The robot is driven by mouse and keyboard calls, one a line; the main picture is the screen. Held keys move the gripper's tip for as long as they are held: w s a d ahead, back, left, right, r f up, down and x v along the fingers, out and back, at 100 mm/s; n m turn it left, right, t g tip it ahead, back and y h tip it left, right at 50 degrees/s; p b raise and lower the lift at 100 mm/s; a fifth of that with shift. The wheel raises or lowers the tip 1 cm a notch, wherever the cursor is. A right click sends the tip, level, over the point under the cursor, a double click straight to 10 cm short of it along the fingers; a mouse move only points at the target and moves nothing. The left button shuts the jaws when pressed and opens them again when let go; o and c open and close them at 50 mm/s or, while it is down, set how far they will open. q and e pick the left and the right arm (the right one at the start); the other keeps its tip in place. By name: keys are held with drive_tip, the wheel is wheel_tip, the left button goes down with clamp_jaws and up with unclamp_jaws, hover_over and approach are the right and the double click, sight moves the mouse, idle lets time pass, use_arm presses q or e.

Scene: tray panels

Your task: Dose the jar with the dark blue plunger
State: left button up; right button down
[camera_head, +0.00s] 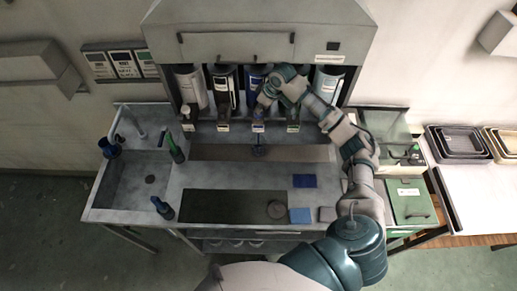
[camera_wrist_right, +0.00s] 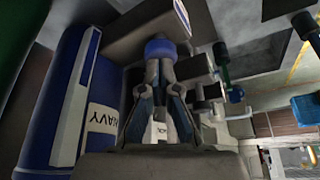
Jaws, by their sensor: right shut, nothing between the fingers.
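The dark blue canister (camera_head: 252,80) stands in the dispenser row; in the right wrist view it is the large blue cylinder (camera_wrist_right: 42,115) with a NAVY label. A blue plunger knob (camera_wrist_right: 160,48) shows just beyond my right fingertips (camera_wrist_right: 160,68); whether they touch it I cannot tell. My right gripper (camera_head: 263,101) is shut and empty in front of the dark blue canister. A small jar-like object with blue on it (camera_head: 258,150) stands below that dispenser on the dark strip; its details are too small to tell. My left gripper is not in view.
Other dispensers (camera_head: 188,88) stand on both sides under the grey hood (camera_head: 262,42). A sink (camera_head: 140,187) with a green bottle (camera_head: 176,150) is at left. Dark blue (camera_head: 304,181) and light blue (camera_head: 300,215) squares lie on the bench at right. Trays (camera_head: 457,143) are far right.

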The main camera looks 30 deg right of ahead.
drive_tip(key=shift+f, duration=0.15)
drive_tip(key=shift+r, duration=1.75)
drive_tip(key=shift+f, duration=1.85)
drive_tip(key=shift+r, duration=1.85)
wheel_tip(320, 180, up, 6)
